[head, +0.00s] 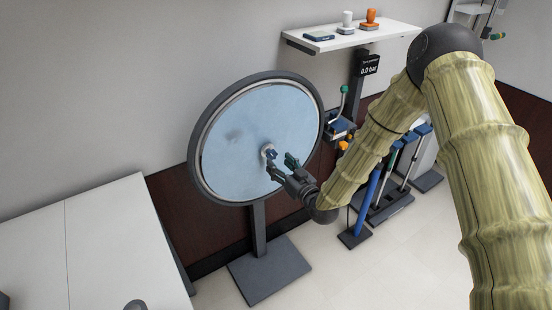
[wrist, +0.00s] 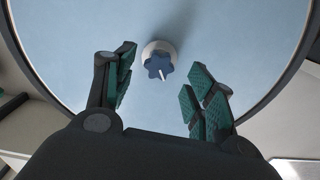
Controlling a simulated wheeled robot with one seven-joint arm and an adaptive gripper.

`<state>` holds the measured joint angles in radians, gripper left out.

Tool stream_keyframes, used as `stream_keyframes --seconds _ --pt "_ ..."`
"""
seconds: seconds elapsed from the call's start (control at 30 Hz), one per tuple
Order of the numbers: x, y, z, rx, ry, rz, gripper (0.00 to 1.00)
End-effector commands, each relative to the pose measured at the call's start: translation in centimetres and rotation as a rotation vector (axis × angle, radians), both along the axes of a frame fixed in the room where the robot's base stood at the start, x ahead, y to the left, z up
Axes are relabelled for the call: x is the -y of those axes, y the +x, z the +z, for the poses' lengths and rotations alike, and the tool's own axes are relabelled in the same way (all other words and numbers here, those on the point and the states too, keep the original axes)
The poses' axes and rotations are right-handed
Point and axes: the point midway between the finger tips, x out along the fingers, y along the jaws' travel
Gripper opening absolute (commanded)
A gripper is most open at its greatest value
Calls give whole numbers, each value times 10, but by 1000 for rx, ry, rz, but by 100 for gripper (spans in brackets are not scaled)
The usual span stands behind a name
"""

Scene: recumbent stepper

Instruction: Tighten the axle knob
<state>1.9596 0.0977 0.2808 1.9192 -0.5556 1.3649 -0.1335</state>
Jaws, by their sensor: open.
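The axle knob (head: 270,153) is a small dark blue lobed knob on a pale hub at the middle of a round light-blue disc (head: 235,135) with a dark rim. In the wrist view the knob (wrist: 158,66) has a white pointer mark and sits above centre, ahead of the fingers. My gripper (head: 279,167) is open, its green-padded fingers close to the disc, just below and right of the knob in the head view. In the wrist view my gripper (wrist: 160,90) has its fingers spread on either side, with nothing between the pads. It appears apart from the knob.
The disc stands on a dark post and base plate (head: 269,270). A white table (head: 110,245) is at left. A shelf (head: 350,38) with small items is above right. A rack with blue-handled tools (head: 385,205) stands at right, near my arm. Floor shows between.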

Motion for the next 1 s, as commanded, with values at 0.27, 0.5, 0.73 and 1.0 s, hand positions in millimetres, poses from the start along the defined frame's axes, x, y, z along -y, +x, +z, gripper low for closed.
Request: stream_keyframes --seconds 0.27,0.5,0.73,1.0 --pt "-15 22 0 0 0 0 55" --pt "-17 25 0 -1 0 0 55" --pt "-17 25 0 -1 -1 0 36" --pt "-17 25 0 -1 0 0 9"
